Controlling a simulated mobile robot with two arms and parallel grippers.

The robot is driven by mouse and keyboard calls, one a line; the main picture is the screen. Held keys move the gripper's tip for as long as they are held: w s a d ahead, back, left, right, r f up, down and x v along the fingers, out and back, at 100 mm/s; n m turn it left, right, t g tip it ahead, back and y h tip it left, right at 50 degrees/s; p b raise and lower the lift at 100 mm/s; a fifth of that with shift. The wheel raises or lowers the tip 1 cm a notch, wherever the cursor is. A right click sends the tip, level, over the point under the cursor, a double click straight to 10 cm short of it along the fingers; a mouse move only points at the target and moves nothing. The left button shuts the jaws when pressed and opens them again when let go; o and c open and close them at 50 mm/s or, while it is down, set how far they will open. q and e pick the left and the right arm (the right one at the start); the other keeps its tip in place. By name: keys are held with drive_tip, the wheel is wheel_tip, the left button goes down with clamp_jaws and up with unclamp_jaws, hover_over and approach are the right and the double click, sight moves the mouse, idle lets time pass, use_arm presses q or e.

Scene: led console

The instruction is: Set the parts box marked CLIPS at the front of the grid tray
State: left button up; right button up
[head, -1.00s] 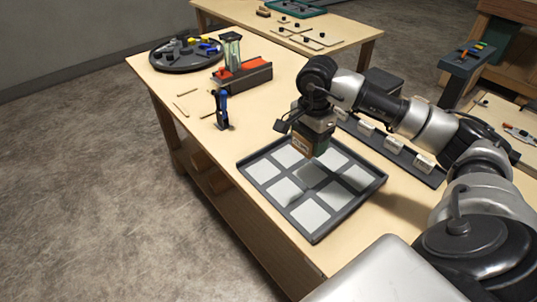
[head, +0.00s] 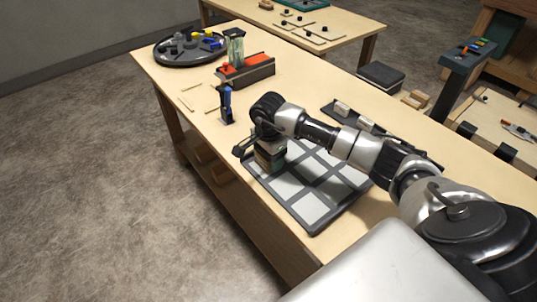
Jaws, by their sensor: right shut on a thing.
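My right gripper (head: 262,150) points down over the left corner of the grid tray (head: 318,230). It is shut on a small parts box (head: 270,160) with dark green and tan sides. I cannot read any marking on this box, and the gripper hides its upper part. The box is at the tray's left end; I cannot tell whether its bottom touches the tray. The tray is dark with pale square cells, and my right arm covers part of its far side. My left gripper is out of view.
Behind my right arm, a dark rack (head: 328,111) holds pale-labelled items. A blue and black upright tool (head: 227,104) stands left of the gripper. Farther back are a red-topped block (head: 246,70) and a round dark tray (head: 160,57). The table's front edge is close to the grid tray.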

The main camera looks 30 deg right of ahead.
drive_tip(key=shift+f, duration=0.1)
drive_tip(key=o, duration=0.7)
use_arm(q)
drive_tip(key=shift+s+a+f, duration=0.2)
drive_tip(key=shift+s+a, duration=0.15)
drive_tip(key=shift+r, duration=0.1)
use_arm(e)
drive_tip(key=shift+r, duration=0.35)
use_arm(q)
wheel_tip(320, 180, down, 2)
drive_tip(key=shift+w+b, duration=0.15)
drive_tip(key=shift+b, duration=0.95)
use_arm(e)
wheel_tip(320, 180, up, 12)
drive_tip(key=shift+f, duration=0.15)
